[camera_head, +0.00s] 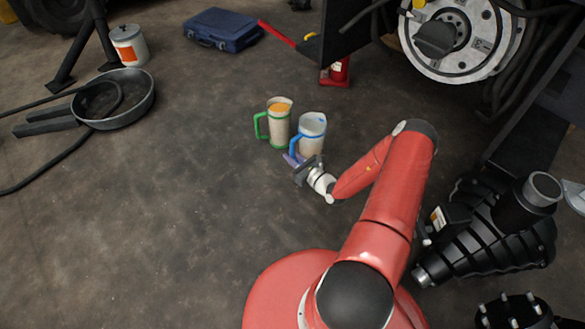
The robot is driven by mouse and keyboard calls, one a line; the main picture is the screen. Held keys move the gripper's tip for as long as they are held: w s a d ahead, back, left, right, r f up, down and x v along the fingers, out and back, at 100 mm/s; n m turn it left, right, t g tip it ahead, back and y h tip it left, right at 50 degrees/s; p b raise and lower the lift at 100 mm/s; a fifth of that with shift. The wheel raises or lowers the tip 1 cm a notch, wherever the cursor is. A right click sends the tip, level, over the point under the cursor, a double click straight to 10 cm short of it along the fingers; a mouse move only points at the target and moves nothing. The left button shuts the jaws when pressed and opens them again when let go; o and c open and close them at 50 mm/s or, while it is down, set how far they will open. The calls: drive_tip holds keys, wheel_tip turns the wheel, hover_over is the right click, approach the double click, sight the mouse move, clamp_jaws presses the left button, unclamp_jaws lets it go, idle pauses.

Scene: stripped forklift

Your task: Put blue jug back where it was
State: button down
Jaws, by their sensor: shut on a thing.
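The blue jug (311,134) is a pale pitcher with a blue rim band and a blue handle on its left side. It looks upright, in the middle of the view. My gripper (294,158) is at the jug's lower left, by the bottom of the blue handle, and is shut on the jug. The fingertips are small and partly hidden. I cannot tell whether the jug's base touches the floor. A similar jug with a green handle (279,122) and orange contents stands close on its left.
A grey pan (133,113) with black handles and a white bucket (129,46) are at left. A blue case (222,29) and a red jack (335,75) are behind. The wheel hub (462,40) and black machinery (495,235) fill the right. Open floor lies left of the jugs.

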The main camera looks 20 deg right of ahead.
drive_tip(key=shift+f+b, duration=0.6)
drive_tip(key=shift+f, duration=1.85)
drive_tip(key=c, duration=1.4)
unclamp_jaws()
drive_tip(key=shift+f, duration=0.1)
